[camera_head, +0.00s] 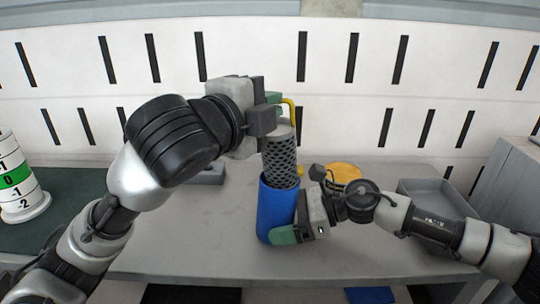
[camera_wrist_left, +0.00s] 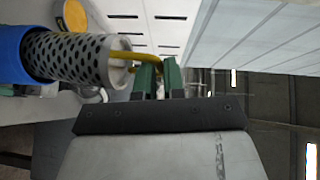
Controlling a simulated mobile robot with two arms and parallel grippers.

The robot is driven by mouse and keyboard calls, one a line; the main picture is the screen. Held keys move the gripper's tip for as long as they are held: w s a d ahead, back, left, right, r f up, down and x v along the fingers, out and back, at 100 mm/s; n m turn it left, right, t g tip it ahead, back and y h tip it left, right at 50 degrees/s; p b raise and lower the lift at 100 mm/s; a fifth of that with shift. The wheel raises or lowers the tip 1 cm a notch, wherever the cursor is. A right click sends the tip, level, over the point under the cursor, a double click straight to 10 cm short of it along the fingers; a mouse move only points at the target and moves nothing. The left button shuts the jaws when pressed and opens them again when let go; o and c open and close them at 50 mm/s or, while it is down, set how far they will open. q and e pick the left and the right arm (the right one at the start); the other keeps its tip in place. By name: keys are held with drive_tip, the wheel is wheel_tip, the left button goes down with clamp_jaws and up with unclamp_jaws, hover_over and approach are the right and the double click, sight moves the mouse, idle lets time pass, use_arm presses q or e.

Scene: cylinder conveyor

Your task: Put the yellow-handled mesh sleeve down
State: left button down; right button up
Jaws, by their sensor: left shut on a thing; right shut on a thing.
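The mesh sleeve (camera_head: 281,160) is a grey perforated cylinder with a yellow handle (camera_head: 291,108) at its top. It stands upright with its lower end inside the mouth of a blue cylinder (camera_head: 274,212). My left gripper (camera_head: 272,102) is shut on the yellow handle above it. In the left wrist view the mesh sleeve (camera_wrist_left: 72,58) runs into the blue cylinder (camera_wrist_left: 12,54), and the green fingers of my left gripper (camera_wrist_left: 158,78) close on the handle. My right gripper (camera_head: 298,222) is shut on the blue cylinder from the right, low on its side. The sleeve's lower end is hidden inside.
A yellow round thing (camera_head: 344,173) lies behind my right gripper on the grey table (camera_head: 200,235). A grey tray (camera_head: 432,194) is at the right. A white cylinder with a green band and numbers (camera_head: 16,180) stands at the far left.

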sight(267, 157)
use_arm(q)
drive_tip(key=shift+g+y, duration=0.3)
drive_tip(key=shift+g, duration=0.1)
drive_tip(key=f, duration=0.6)
drive_tip(key=w+f, duration=0.1)
drive_tip(key=f, duration=0.2)
drive_tip(key=shift+d+f, duration=0.1)
drive_tip(key=shift+d, duration=0.2)
use_arm(e)
drive_tip(key=shift+s+a+f, duration=0.1)
drive_tip(key=shift+a+f, duration=0.05)
drive_tip(key=shift+f, duration=0.1)
use_arm(q)
drive_tip(key=c, duration=1.3)
unclamp_jaws()
drive_tip(key=shift+o, duration=0.2)
use_arm(e)
drive_tip(key=shift+f, duration=0.1)
use_arm(q)
drive_tip(key=v, duration=0.7)
drive_tip(key=shift+a, duration=0.15)
use_arm(e)
drive_tip(key=shift+c, duration=0.2)
use_arm(q)
drive_tip(key=shift+s, duration=0.15)
use_arm(e)
drive_tip(key=o, duration=0.9)
drive_tip(key=shift+o, duration=0.2)
drive_tip(key=shift+r, duration=0.2)
